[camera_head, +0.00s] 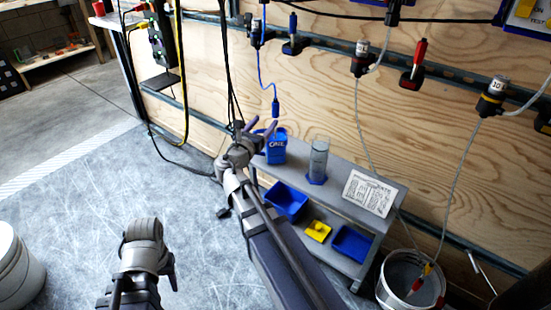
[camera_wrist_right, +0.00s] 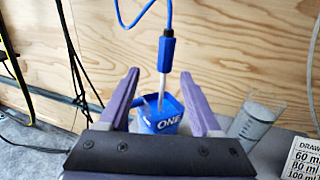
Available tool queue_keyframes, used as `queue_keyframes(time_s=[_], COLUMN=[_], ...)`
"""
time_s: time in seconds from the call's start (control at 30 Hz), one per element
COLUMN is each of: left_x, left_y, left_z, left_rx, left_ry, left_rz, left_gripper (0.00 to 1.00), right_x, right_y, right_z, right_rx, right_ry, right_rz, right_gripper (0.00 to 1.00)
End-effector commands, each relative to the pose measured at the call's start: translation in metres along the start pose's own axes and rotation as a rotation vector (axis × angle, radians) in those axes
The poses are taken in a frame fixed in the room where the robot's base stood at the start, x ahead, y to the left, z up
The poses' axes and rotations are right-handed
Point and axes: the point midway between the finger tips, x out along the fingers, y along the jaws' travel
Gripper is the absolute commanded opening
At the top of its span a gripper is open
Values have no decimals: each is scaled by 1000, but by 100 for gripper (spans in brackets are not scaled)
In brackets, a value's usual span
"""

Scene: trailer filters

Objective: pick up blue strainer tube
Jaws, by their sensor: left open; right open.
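The blue strainer tube (camera_head: 275,108) hangs upright from a thin blue line in front of the plywood wall. In the right wrist view its blue body (camera_wrist_right: 167,52) and pale lower stem show between the fingertips, beyond them, in front of or above a blue cup. I cannot tell whether the stem enters the cup. The blue cup (camera_head: 275,148), marked "ONE", stands on the grey shelf; it also shows in the right wrist view (camera_wrist_right: 160,118). My right gripper (camera_head: 258,131) is open and empty, its purple fingers (camera_wrist_right: 159,80) pointing at the tube. My left gripper (camera_head: 155,262) is open, low at left.
A clear cylinder (camera_head: 318,162) and a printed card (camera_head: 369,193) stand or lie on the grey shelf (camera_head: 340,174). Blue bins (camera_head: 286,201) and a yellow piece (camera_head: 318,231) sit lower. A white bucket (camera_head: 408,275) stands right. Black cables hang near my right gripper.

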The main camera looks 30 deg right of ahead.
Motion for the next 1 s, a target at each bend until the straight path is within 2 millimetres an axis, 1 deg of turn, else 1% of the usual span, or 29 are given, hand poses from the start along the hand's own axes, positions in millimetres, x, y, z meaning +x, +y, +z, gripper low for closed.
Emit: queue_keyframes(time_s=[0.17,0.4,0.53,0.63,0.77,0.83,0.9,1.0], left_x=[0,0,0,1,2,3,2,2], left_y=[0,0,0,0,0,0,0,0], left_z=[0,0,0,0,0,0,0,0], left_rx=[0,0,0,0,-1,-1,-1,-1], left_ry=[0,0,0,0,0,0,0,0], left_rz=[0,0,0,0,0,0,0,0], left_gripper=[50,50,50,50,50,50,50,50], right_x=[4,26,27,32,48,59,69,78], right_y=[0,0,-1,-2,-5,-8,-7,-8], right_z=[1,0,0,-1,-2,-3,-2,-2], right_rx=[-5,-3,-2,-2,-2,-2,-2,-2], right_ry=[-2,-1,-1,-1,-1,0,0,0], right_rz=[1,0,1,-1,-2,-4,-1,-2], right_gripper=[65,65,65,65,65,65,65,65])
